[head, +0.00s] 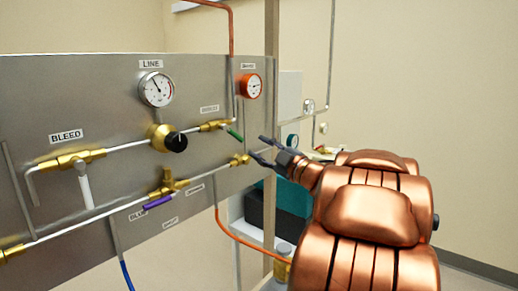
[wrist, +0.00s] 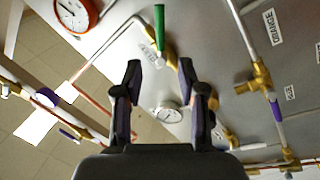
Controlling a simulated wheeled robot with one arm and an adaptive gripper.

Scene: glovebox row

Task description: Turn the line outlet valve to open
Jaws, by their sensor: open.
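A brass valve (head: 213,126) with a green lever handle (head: 235,135) sits on the pipe right of the black-knobbed regulator. Its label is too small to read, so I cannot confirm that it is the line outlet valve. The lever slants down and right, at an angle to the pipe. My gripper (head: 262,148) is open and empty, just right of and slightly below the lever, apart from it.
The steel panel (head: 60,105) also holds a LINE gauge (head: 156,88), an orange-rimmed gauge (head: 251,86), a regulator knob (head: 176,142), a white-handled BLEED valve (head: 85,185) and a purple-handled valve (head: 158,201). An upright post (head: 271,70) stands near my gripper.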

